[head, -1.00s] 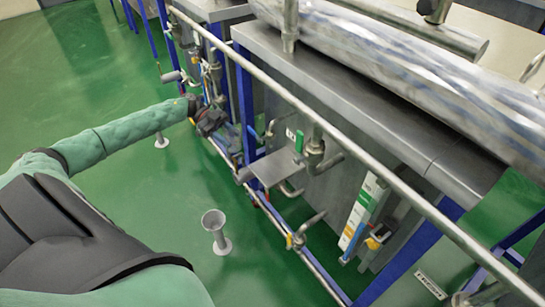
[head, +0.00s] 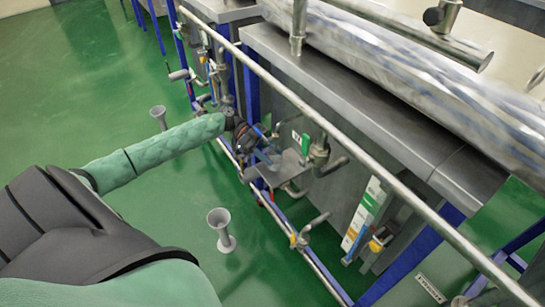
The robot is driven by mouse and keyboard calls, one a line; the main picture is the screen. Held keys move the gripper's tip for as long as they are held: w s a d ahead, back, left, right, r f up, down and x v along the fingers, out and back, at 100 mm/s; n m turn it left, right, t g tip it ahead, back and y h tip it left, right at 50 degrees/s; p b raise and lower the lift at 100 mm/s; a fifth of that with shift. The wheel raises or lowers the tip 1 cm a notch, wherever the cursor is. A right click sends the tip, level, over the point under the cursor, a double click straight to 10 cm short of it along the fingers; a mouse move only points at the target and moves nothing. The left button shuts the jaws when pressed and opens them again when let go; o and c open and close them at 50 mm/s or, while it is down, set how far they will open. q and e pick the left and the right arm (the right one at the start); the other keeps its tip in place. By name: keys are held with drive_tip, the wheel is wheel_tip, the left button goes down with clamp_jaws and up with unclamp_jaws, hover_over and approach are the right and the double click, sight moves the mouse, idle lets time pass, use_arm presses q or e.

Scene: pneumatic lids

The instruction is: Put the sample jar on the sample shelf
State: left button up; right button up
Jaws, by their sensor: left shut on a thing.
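My left gripper (head: 262,151) reaches in from the left, on the arm with the green quilted sleeve. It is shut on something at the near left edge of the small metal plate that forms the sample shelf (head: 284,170). The held thing, taken to be the sample jar, is too small and too hidden by the gripper to make out. I cannot tell whether it touches the shelf. The visible part of the shelf top looks bare. My right gripper is not in view.
A long metal rail (head: 340,137) runs diagonally above the shelf. Pipe valves (head: 320,157) stand close on the shelf's right. A grey machine housing (head: 300,85) rises behind. A grey funnel-shaped stand (head: 222,232) is on the open green floor.

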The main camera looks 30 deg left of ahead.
use_arm(q)
drive_tip(key=shift+d+f, duration=0.25)
drive_tip(key=shift+d, duration=0.3)
drive_tip(key=shift+a+f, duration=0.1)
drive_tip(key=shift+f, duration=0.4)
drive_tip(key=o, duration=1)
drive_tip(key=shift+f, duration=0.15)
drive_tip(key=shift+o, duration=0.2)
drive_tip(key=shift+a+r, duration=0.2)
drive_tip(key=v, duration=1.1)
drive_tip(key=shift+a+b, duration=0.3)
drive_tip(key=shift+b, duration=0.05)
drive_tip(key=shift+s, duration=0.1)
